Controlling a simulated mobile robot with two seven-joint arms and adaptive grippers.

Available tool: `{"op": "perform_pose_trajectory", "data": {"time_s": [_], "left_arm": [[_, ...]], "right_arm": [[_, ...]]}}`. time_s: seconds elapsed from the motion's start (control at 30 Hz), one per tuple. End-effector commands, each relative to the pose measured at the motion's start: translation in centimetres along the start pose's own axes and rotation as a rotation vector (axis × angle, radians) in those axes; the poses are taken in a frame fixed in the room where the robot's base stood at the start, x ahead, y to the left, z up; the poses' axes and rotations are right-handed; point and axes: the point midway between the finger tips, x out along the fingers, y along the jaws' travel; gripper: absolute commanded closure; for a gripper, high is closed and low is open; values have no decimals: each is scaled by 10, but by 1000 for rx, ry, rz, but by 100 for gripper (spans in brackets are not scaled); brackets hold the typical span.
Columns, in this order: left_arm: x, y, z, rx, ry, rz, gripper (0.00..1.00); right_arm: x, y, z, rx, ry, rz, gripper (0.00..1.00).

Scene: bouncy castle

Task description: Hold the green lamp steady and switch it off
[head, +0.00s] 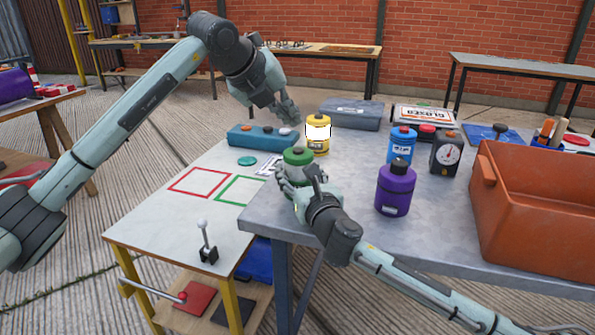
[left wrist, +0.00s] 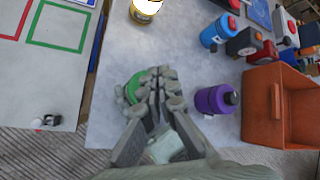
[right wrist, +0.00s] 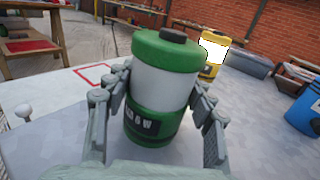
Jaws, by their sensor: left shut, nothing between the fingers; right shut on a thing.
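The green lamp (head: 298,157) stands upright on the grey table near its left corner. In the right wrist view the lamp (right wrist: 165,85) has a green cap, a dark button on top and a dull grey-white middle band that does not glow. My right gripper (head: 302,183) is shut on the lamp, with fingers on both sides of its body (right wrist: 160,108). My left gripper (head: 288,112) is shut and empty, raised above and behind the lamp. In the left wrist view its closed fingers (left wrist: 160,78) partly cover the lamp (left wrist: 132,90).
A glowing yellow lamp (head: 318,134) stands behind the green one. A purple bottle-like lamp (head: 395,189), a blue one (head: 401,144) and a dial box (head: 446,153) stand to the right. An orange crate (head: 540,235) fills the table's right side. A white table (head: 150,220) adjoins at left.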

Motion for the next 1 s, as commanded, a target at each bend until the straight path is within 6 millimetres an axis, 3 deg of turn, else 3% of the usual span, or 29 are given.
{"op": "perform_pose_trajectory", "data": {"time_s": [0.4,0.43,0.6,1.0], "left_arm": [[-9,-6,6,0,1,0,100],[-9,-6,6,0,1,0,100],[-9,-6,6,0,1,0,100],[-9,-6,6,0,0,0,100]], "right_arm": [[0,0,0,0,1,0,89],[0,0,0,0,1,0,44],[0,0,0,0,1,0,23],[-5,0,0,0,0,0,22]]}}
